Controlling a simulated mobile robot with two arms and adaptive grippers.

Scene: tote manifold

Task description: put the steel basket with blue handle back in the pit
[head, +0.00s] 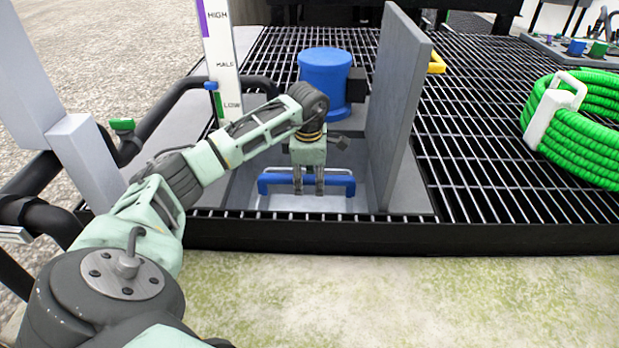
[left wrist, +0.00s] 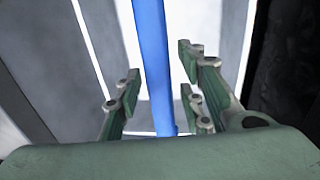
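The blue handle (head: 274,181) lies across the opening in the grating, level with the front part of the pit. Pale steel of the basket (head: 285,203) shows below it; how deep the basket sits, I cannot tell. The pit (head: 245,188) has pale grey walls. My left gripper (head: 309,186) points down at the middle of the handle. In the left wrist view its fingers (left wrist: 157,92) stand apart on both sides of the blue bar (left wrist: 153,60), with a gap on each side. My right gripper is out of view.
A grey panel (head: 397,110) stands upright along the pit's right side. A blue cylinder (head: 325,72) is behind the pit. A level gauge (head: 222,65) and black pipes stand at left. A green hose coil (head: 590,130) lies on the grating at right.

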